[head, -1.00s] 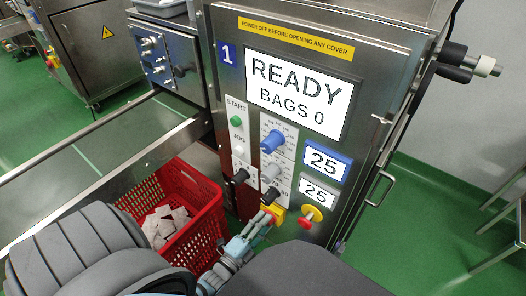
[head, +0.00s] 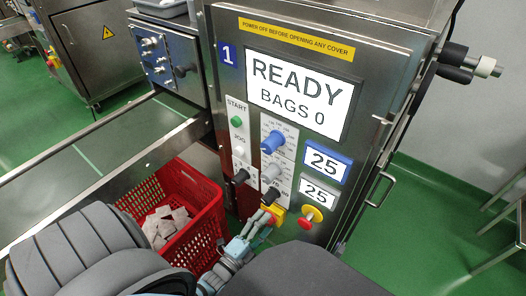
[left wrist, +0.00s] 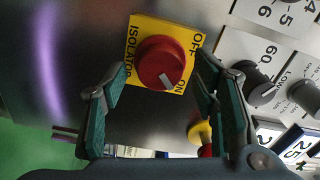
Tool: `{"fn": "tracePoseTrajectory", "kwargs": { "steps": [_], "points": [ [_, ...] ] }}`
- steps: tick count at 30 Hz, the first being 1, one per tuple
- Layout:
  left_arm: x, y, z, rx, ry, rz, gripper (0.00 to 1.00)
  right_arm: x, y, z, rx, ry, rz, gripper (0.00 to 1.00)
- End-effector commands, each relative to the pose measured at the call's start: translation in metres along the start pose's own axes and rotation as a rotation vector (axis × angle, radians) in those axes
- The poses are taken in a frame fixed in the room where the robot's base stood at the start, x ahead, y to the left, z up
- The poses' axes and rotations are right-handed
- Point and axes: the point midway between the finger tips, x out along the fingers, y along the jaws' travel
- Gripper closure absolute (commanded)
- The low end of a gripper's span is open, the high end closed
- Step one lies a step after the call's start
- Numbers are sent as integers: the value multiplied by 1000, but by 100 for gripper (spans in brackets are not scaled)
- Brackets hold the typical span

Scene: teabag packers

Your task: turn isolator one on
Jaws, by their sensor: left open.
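Isolator one is a red rotary knob (left wrist: 163,60) on a yellow plate (left wrist: 140,36) marked ISOLATOR, OFF and ON. In the left wrist view its pale mark lies on the side nearer the word ON. In the head view the yellow plate (head: 279,211) shows low on machine 1's panel, with the knob partly hidden by my gripper. My left gripper (head: 262,217) is open in front of it. In the left wrist view its fingers (left wrist: 160,64) stand on either side of the knob, apart from it. My right gripper is not in view.
The machine's screen (head: 297,96) reads READY, BAGS 0. A red and yellow stop button (head: 311,214) sits just right of the isolator. Dark, grey and blue knobs (head: 273,142) are above. A red crate (head: 205,190) with teabags stands left, near my arm.

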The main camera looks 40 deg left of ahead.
Motion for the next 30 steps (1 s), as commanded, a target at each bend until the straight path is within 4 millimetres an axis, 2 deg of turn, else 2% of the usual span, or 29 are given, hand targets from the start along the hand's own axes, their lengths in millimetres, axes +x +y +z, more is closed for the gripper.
{"fn": "tracePoseTrajectory", "kwargs": {
  "steps": [5,12,16,20,30],
  "points": [
    [-22,1,0,0,-1,3,46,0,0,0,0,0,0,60],
    [-88,1,0,1,-2,5,46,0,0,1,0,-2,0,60],
    [-112,1,0,1,-1,3,46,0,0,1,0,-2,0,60],
    [-120,0,0,1,-1,0,46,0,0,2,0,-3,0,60],
    [-120,0,0,0,-1,0,46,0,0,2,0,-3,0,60]
  ]
}}
